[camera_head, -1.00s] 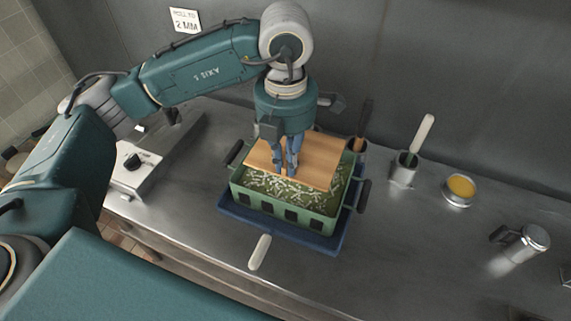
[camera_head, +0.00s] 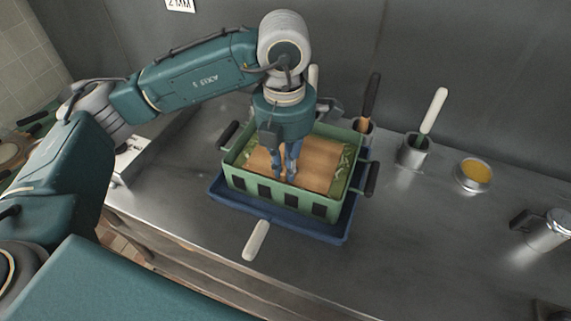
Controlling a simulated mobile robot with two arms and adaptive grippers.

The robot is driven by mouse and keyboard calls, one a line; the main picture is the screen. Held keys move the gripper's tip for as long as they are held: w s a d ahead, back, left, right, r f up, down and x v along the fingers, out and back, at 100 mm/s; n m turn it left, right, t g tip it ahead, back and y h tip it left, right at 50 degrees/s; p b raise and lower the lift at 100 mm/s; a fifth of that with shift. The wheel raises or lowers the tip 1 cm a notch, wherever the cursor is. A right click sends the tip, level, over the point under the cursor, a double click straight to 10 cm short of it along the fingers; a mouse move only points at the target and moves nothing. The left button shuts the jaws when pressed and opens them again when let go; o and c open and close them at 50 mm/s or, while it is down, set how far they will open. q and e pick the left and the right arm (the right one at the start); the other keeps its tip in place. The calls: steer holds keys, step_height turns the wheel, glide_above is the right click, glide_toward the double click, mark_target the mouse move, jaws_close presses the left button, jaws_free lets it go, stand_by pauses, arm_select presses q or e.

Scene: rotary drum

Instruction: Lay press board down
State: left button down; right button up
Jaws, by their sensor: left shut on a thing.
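The press board (camera_head: 318,165) is a flat light-brown wooden board. It lies roughly level inside the green crate (camera_head: 292,198), below its rim, over a green and whitish shredded filling. Strips of green filling show at its right end and far left corner. My left gripper (camera_head: 287,175) points down over the board's near middle and is shut on it; the grip itself is partly hidden by the fingers. My right gripper does not show.
The crate stands in a blue tray (camera_head: 345,225). A white-handled tool (camera_head: 256,240) lies at the tray's front. To the right stand a metal cup (camera_head: 414,150) with a white-handled tool, a bowl of yellow liquid (camera_head: 474,175) and a metal jug (camera_head: 545,232).

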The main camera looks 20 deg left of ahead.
arm_select(q)
steer(key=shift+f+b, duration=0.4)
stand_by(0.8)
steer(key=c, duration=1.7)
jaws_free()
step_height(320, 180, up, 12)
steer(key=shift+s+r, duration=0.1)
steer(key=shift+s, duration=0.05)
